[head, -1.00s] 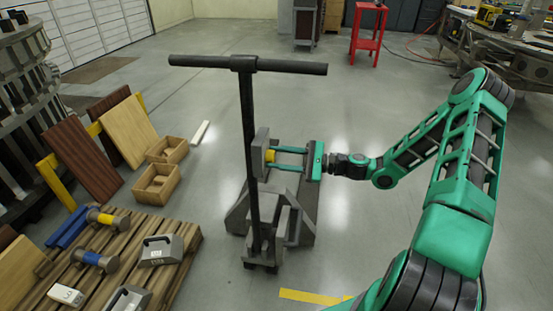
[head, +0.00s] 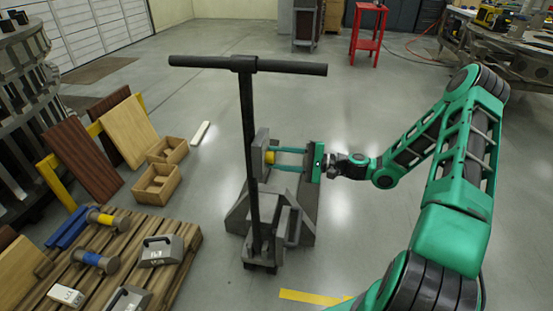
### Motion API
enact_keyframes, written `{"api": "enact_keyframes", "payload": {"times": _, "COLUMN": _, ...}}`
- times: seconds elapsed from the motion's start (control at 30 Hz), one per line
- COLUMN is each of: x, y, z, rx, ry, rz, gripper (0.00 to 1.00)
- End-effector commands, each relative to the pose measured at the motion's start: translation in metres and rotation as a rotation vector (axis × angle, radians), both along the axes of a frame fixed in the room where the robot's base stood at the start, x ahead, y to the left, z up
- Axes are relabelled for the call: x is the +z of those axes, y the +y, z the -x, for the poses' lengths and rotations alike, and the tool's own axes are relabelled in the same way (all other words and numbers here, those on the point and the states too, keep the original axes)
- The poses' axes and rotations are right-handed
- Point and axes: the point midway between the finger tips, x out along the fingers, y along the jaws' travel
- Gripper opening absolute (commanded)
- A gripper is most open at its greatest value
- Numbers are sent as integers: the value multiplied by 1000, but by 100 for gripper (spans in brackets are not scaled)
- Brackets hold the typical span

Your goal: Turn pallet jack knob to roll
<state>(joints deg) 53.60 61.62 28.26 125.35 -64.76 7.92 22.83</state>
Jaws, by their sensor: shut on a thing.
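The pallet jack (head: 249,195) stands upright on the grey floor, with a black T-handle on a tall post and a grey base. A grey plate (head: 260,148) is mounted behind the post. The fingertips partly cover the knob. Any markings for the knob's settings cannot be made out.
A wooden pallet (head: 190,238) with hammers and grey weights lies at the lower left. Two small wooden boxes (head: 155,185) and leaning boards (head: 128,130) stand behind it. A red stand (head: 367,45) is at the back.

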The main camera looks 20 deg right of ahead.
Motion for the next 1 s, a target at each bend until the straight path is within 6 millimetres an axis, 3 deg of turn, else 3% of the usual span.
{"api": "enact_keyframes", "payload": {"times": 0.3, "x": -1, "y": -1, "z": 0, "rx": -1, "ry": 1, "rz": 2, "gripper": 13}}
{"api": "enact_keyframes", "payload": {"times": 0.33, "x": -1, "y": -1, "z": 0, "rx": -1, "ry": 1, "rz": 2, "gripper": 40}}
{"api": "enact_keyframes", "payload": {"times": 0.4, "x": -1, "y": -1, "z": 0, "rx": -1, "ry": 1, "rz": 2, "gripper": 54}}
{"api": "enact_keyframes", "payload": {"times": 0.77, "x": -1, "y": -4, "z": 2, "rx": -1, "ry": 2, "rz": 1, "gripper": 54}}
{"api": "enact_keyframes", "payload": {"times": 1.0, "x": -1, "y": -34, "z": 18, "rx": -4, "ry": 2, "rz": 2, "gripper": 54}}
